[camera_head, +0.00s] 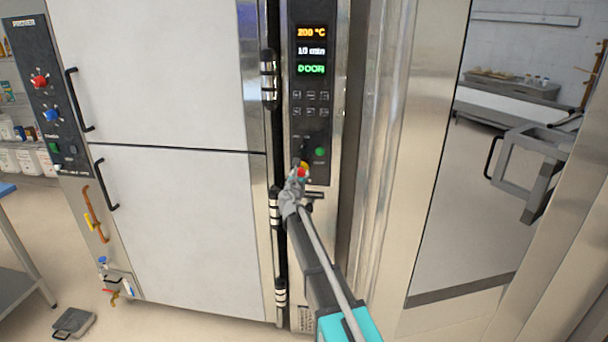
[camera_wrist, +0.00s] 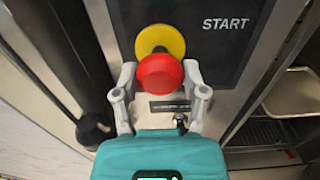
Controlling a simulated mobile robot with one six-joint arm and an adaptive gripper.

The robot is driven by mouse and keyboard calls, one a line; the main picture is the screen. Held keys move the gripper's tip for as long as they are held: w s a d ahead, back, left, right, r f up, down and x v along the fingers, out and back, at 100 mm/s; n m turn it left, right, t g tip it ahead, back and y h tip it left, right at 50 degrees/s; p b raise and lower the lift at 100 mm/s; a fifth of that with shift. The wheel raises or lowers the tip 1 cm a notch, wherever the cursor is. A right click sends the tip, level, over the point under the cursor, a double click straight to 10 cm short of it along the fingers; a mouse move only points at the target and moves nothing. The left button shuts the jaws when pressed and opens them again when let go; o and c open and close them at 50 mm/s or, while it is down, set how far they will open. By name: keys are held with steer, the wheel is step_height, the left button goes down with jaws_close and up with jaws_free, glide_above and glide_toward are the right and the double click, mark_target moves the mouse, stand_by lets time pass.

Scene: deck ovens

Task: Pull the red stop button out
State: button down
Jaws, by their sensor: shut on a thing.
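The red stop button (camera_wrist: 160,76) is a round mushroom knob on a yellow disc (camera_wrist: 160,41), low on the dark control panel. In the head view the button (camera_head: 302,172) is small and partly hidden by my gripper (camera_head: 299,180). In the wrist view my gripper (camera_wrist: 160,90) has one finger on each side of the red knob, and it is shut on the knob. The fingertips lie against its left and right edges.
The dark control panel (camera_head: 310,125) carries lit displays, small keys and a green button (camera_head: 320,152). A door opening to the right shows a room with a metal frame (camera_head: 525,165).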

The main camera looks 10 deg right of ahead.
steer(key=shift+s, duration=0.15)
steer(key=shift+c, duration=0.5)
jaws_free()
steer(key=shift+s, duration=0.1)
steer(key=v, duration=1.1)
steer(key=shift+s, duration=0.35)
steer(key=shift+s+a, duration=0.1)
steer(key=shift+a, duration=0.05)
